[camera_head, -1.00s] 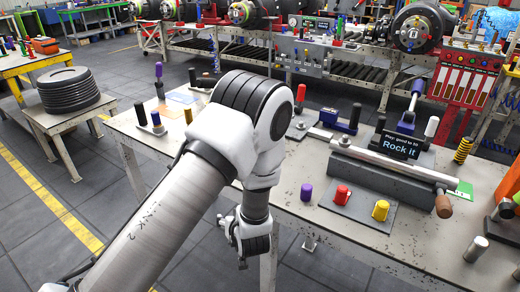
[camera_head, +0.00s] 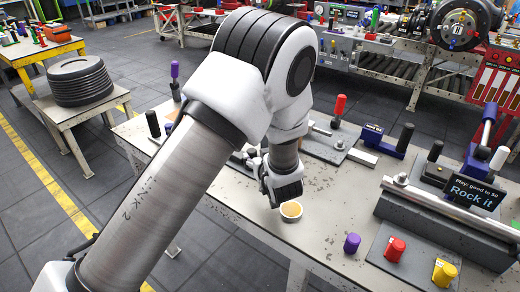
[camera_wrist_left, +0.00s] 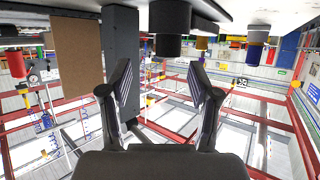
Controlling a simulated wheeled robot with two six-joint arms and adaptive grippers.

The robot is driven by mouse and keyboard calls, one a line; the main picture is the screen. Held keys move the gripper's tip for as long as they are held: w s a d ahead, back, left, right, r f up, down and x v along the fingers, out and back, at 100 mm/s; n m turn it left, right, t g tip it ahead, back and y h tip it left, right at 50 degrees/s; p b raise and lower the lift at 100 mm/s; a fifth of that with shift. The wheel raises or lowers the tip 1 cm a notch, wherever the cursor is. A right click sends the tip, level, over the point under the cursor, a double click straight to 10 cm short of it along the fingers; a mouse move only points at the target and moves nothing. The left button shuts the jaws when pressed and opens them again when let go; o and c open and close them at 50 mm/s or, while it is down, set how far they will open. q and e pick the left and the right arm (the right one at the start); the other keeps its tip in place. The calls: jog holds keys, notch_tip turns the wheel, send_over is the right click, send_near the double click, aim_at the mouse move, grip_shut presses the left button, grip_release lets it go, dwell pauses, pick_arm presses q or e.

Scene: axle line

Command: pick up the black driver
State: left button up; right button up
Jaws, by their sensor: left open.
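My left gripper (camera_head: 278,198) is open and empty, low over the near edge of the workbench (camera_head: 320,235), beside a small round cup (camera_head: 291,211). In the left wrist view, which looks upside down, its two fingers (camera_wrist_left: 160,85) are apart. A thick black cylinder (camera_wrist_left: 170,18), perhaps the black driver, shows beyond and above the gap between them and is not touched. In the head view a black upright handle (camera_head: 153,124) stands at the bench's left end. Another black upright handle (camera_head: 405,138) stands on the right. I cannot tell which is the driver. My right gripper is out of view.
Purple (camera_head: 351,242), red (camera_head: 395,249) and yellow (camera_head: 444,273) caps stand near the bench's front. A red handle (camera_head: 340,105) stands behind. My left arm hides part of the bench.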

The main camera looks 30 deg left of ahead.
aim_at(253, 154)
pick_arm(q)
jog(key=shift+w+a+f, duration=0.1)
jog(key=shift+w+a, duration=0.05)
jog(key=shift+a, duration=0.3)
jog(key=shift+w+a+f+p, duration=0.2)
jog(key=shift+a+p, duration=0.15)
jog(key=shift+a, duration=0.2)
jog(key=shift+w+a+f+p, duration=0.15)
jog(key=shift+a+p, duration=0.2)
jog(key=shift+a, duration=0.15)
jog(key=x, duration=0.3)
jog(key=shift+w+d+f, duration=0.1)
jog(key=shift+d+f, duration=0.05)
jog(key=shift+f, duration=0.05)
jog(key=shift+w+f, duration=0.1)
jog(key=shift+w, duration=0.05)
jog(key=shift+c, duration=1.1)
grip_shut()
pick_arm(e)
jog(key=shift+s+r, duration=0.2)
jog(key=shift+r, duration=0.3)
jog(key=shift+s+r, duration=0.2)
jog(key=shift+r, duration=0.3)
pick_arm(q)
jog(key=shift+s, duration=0.25)
